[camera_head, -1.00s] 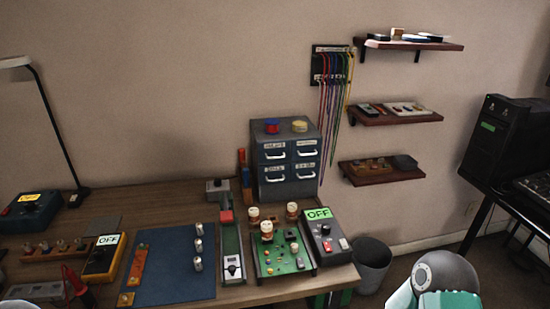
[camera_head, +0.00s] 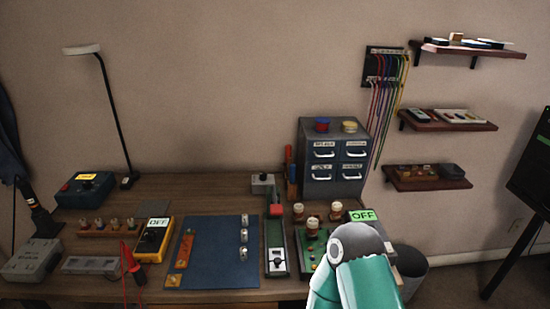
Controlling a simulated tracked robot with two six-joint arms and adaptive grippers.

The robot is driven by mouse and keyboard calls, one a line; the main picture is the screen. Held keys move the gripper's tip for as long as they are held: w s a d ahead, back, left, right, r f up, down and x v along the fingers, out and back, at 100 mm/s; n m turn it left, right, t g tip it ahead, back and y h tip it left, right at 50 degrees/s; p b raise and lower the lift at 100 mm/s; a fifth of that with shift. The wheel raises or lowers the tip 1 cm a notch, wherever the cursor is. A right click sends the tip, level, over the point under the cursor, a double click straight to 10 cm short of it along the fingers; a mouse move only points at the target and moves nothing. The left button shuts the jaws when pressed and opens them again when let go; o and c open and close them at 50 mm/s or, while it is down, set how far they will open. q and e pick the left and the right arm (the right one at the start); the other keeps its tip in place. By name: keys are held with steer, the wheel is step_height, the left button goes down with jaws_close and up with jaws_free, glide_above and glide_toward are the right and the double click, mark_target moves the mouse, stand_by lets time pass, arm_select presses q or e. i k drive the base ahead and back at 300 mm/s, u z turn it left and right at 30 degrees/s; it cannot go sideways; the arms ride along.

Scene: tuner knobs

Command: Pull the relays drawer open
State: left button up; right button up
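A small dark grey-blue drawer cabinet (camera_head: 336,137) stands at the back right of the workbench. Its front has two columns of two drawers, each with a white handle and a small label: top left (camera_head: 323,148), top right (camera_head: 355,147), bottom left (camera_head: 321,172) and bottom right (camera_head: 353,170). All four look shut. The labels are too small to read with certainty, so I cannot tell which one is the relays drawer. A teal and grey part of my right arm rises at the bottom, in front of the cabinet and apart from it. Neither gripper shows.
Wall shelves (camera_head: 447,126) hang right.

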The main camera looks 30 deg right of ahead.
mark_target(319, 150)
steer(key=u, duration=0.7)
steer(key=k, duration=1.65)
steer(key=z, duration=0.9)
steer(key=i, duration=1.05)
steer(key=z, duration=0.1)
